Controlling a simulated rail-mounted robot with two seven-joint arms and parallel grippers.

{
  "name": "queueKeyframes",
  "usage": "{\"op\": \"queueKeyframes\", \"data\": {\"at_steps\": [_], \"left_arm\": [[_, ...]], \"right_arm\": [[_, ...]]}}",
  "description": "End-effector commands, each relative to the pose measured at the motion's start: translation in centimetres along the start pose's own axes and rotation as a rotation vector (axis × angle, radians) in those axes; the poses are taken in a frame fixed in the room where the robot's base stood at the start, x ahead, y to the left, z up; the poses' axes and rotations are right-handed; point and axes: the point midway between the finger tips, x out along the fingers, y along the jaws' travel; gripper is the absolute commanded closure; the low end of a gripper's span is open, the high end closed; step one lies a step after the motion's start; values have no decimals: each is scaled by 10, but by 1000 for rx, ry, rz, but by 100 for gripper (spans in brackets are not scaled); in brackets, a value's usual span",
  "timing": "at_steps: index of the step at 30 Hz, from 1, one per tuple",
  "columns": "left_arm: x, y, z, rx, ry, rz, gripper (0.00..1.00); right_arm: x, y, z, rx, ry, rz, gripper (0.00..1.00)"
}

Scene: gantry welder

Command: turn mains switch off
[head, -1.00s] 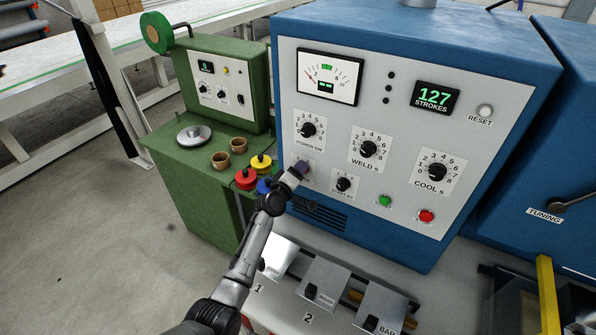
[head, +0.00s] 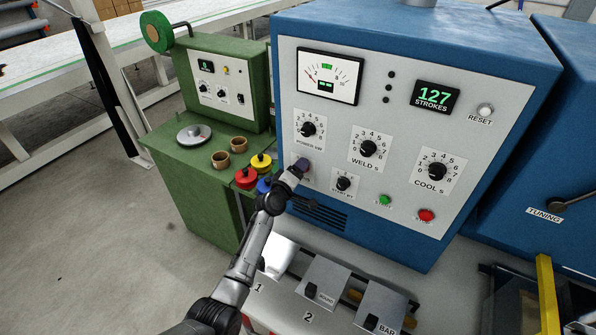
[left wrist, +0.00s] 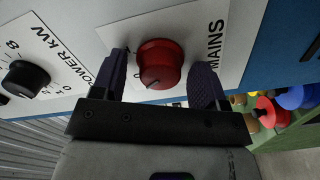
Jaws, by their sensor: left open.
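The mains switch (left wrist: 159,62) is a red round knob on a white plate lettered MAINS on the blue welder's front panel. It shows in the left wrist view and is hidden behind my gripper in the head view. My left gripper (left wrist: 163,75) is open, with one dark finger on each side of the red knob. I cannot tell whether the fingers touch it. In the head view my left gripper (head: 299,167) is at the panel's lower left, below the power knob (head: 308,130). My right gripper is not in view.
The power knob also shows close beside the gripper in the left wrist view (left wrist: 26,78). Red, yellow and blue knobs stand on the green cabinet (head: 190,180) to the left. Labelled plates (head: 325,283) lie below.

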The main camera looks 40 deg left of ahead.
Motion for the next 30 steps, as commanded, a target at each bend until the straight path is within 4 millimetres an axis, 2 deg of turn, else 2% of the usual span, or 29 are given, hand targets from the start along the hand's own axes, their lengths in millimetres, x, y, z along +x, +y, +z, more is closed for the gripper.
{"op": "queueKeyframes", "data": {"at_steps": [5,10,24,30], "left_arm": [[-1,0,0,1,0,0,33],[-13,0,0,1,1,1,33],[-97,-1,1,1,1,0,33],[-123,-1,0,0,0,0,33]], "right_arm": [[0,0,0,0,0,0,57],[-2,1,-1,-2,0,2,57],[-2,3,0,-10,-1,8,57],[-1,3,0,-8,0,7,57]]}}
